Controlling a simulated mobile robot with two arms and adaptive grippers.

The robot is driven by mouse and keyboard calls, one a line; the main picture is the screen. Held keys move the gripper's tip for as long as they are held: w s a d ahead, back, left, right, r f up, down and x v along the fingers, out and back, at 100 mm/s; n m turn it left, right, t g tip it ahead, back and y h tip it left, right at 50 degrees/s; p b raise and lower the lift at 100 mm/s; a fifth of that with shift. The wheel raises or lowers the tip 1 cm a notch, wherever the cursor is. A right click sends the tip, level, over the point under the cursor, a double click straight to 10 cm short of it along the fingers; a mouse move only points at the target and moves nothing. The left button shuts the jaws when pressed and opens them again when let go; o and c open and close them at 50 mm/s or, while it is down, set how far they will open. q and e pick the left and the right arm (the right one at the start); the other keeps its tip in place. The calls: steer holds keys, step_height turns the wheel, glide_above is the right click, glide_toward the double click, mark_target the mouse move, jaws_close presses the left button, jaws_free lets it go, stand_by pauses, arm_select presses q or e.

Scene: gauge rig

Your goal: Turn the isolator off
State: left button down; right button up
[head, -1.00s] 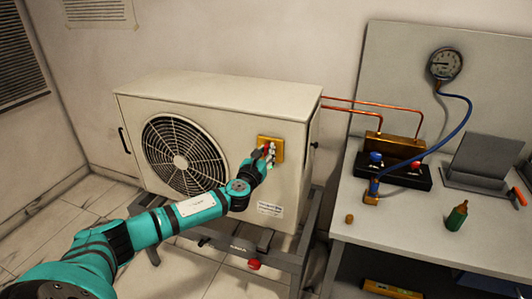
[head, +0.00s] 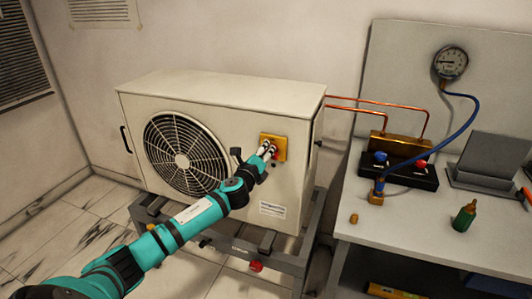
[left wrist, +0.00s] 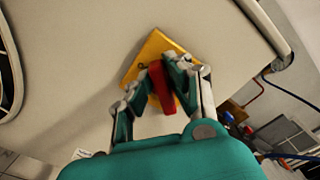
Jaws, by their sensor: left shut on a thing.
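The isolator is a yellow plate (head: 281,142) with a red handle on the front of the cream outdoor unit (head: 225,95). My left gripper (head: 270,150) is at the plate and hides most of the handle in the head view. In the left wrist view the red handle (left wrist: 161,88) stands between the two fingers of my left gripper (left wrist: 168,84), which is shut on it. The yellow plate (left wrist: 154,48) appears tilted there, and the handle runs nearly up and down the picture. My right gripper is not in view.
A round fan grille (head: 183,155) is left of the isolator. On the right, a grey bench (head: 410,220) carries a valve block (head: 400,148), a green bottle (head: 465,216) and a blue hose to a gauge (head: 450,62). Copper pipes link unit and block.

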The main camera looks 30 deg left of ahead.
arm_select(q)
steer(key=shift+a+f+n+b, duration=0.1)
steer(key=shift+f+n+b, duration=0.15)
steer(key=shift+n, duration=1.6)
steer(key=shift+a+f+n+b, duration=0.1)
steer(key=shift+f+n, duration=0.15)
steer(key=shift+n, duration=1.6)
steer(key=c, duration=1.3)
jaws_free()
steer(key=shift+s, duration=0.1)
steer(key=v, duration=1.2)
steer(key=shift+f, duration=0.1)
